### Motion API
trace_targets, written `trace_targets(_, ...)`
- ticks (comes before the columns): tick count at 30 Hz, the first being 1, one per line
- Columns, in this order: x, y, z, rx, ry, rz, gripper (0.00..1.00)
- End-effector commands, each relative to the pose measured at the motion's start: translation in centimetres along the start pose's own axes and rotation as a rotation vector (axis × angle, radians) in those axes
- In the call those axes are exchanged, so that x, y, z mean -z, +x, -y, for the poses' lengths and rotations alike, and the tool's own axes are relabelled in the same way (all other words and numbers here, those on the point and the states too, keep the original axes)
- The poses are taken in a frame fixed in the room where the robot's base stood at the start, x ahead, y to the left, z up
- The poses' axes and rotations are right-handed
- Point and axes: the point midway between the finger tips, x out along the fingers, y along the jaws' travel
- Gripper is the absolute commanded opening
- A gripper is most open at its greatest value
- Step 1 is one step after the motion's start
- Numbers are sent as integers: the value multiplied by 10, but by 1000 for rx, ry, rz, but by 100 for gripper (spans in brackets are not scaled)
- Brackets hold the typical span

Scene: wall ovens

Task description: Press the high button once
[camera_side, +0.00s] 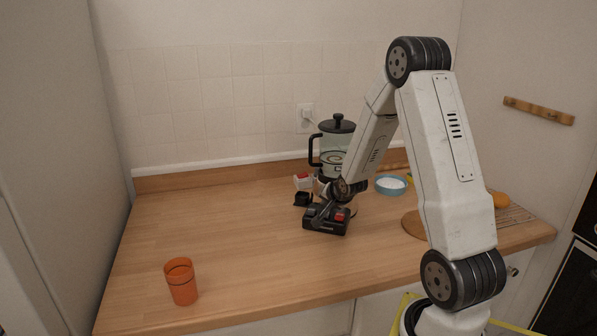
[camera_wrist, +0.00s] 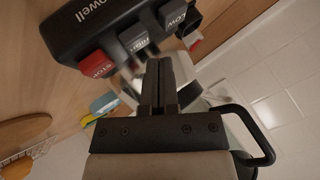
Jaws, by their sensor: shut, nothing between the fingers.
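The black control box (camera_side: 323,222) stands on the wooden counter. Its lettered front fills the upper left of the wrist view, with a red STOP button (camera_wrist: 97,64), a dark HIGH button (camera_wrist: 134,40) and a LOW button (camera_wrist: 172,14) in a row. My gripper (camera_wrist: 159,62) is shut and empty. In the wrist view its fingertips lie close to the HIGH button, just below and right of it; I cannot tell whether they touch it. In the side view my gripper (camera_side: 332,190) hangs over the box, and the buttons except a red one are hard to make out.
A glass jug with a black lid (camera_side: 337,125) stands behind my gripper. A small red-and-white item (camera_side: 302,181) is left of it, and a blue bowl (camera_side: 390,186) is right. An orange cup (camera_side: 181,283) stands at the front left. The left counter is mostly clear.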

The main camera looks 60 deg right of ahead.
Motion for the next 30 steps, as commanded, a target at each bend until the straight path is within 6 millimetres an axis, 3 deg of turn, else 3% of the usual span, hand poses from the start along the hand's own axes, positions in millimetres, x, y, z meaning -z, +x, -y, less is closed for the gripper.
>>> trace_targets(19, 22, -30, 22, 2, 0, -1, 0)
trace_targets(30, 24, -33, 24, 0, 0, 0, 0)
